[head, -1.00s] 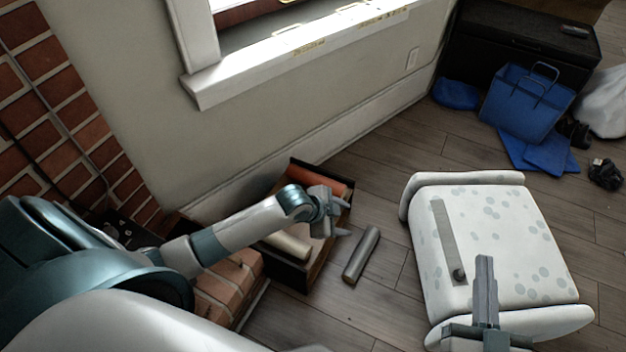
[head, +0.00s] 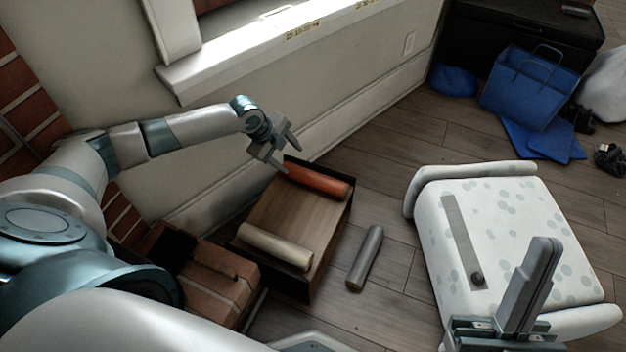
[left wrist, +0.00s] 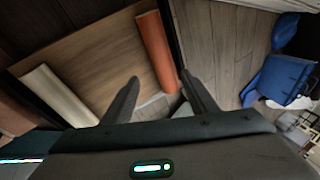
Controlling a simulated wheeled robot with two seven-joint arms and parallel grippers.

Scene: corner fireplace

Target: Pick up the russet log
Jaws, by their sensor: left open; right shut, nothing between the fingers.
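The russet log (head: 318,180) lies at the far end of a wooden box (head: 290,215). In the left wrist view the russet log (left wrist: 157,50) lies just beyond and between the fingertips. My left gripper (head: 289,158) is open and empty, above the log's left end in the head view; I cannot tell the exact gap. My right gripper (head: 541,270) is shut and empty, in front of the white spotted seat.
A cream log (head: 274,246) lies at the box's near end. A grey log (head: 365,258) lies on the floor right of the box. The white seat (head: 500,220) carries a grey bar-like object (head: 461,235). The wall and window sill (head: 260,45) are behind the left arm.

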